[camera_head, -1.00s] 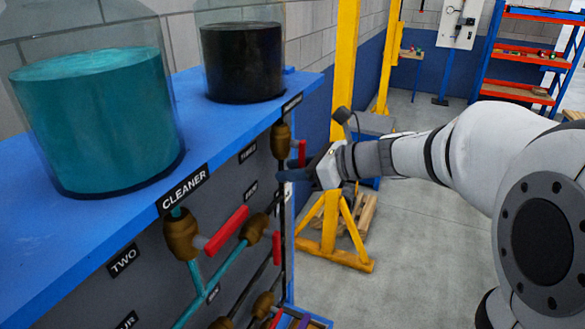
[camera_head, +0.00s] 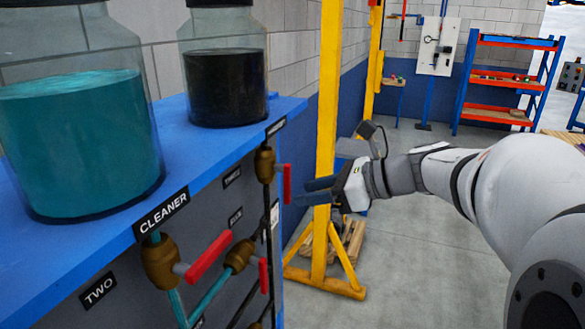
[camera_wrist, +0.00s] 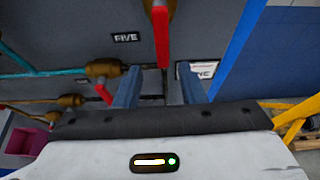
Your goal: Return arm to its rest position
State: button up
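My gripper (camera_head: 304,191) is at the right end of the panel, in front of the yellow post. Its two dark blue fingers are apart with nothing between them; they also show in the wrist view (camera_wrist: 158,88). In the head view the fingertips appear just right of a red valve handle (camera_head: 287,184) that hangs down from a brass valve; I cannot tell the exact gap. In the wrist view a red handle (camera_wrist: 162,38) points down above the space between the fingers. My arm reaches in from the right.
The blue-topped panel (camera_head: 215,150) bears a teal jar (camera_head: 80,140) and a black jar (camera_head: 225,85). More valves with red handles (camera_head: 208,256) stick out of its front. A yellow post (camera_head: 328,110) stands behind my gripper. Open floor (camera_head: 430,250) lies to the right.

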jog(key=s+d+f+n+g+h+b, duration=0.1)
jog(key=s+d+f+n+h+b, duration=0.1)
jog(key=s+f+n+h, duration=0.4)
jog(key=s+d+f+n+g+h+b, duration=0.1)
jog(key=s+d+f+n+h+b, duration=0.2)
jog(key=s+f+n, duration=0.7)
jog(key=shift+d+f+n+h, duration=0.6)
jog(key=shift+f+n+h, duration=1.15)
jog(key=shift+n, duration=1.85)
jog(key=shift+s+f+y, duration=0.1)
jog(key=shift+f+y, duration=0.2)
jog(key=shift+y, duration=0.05)
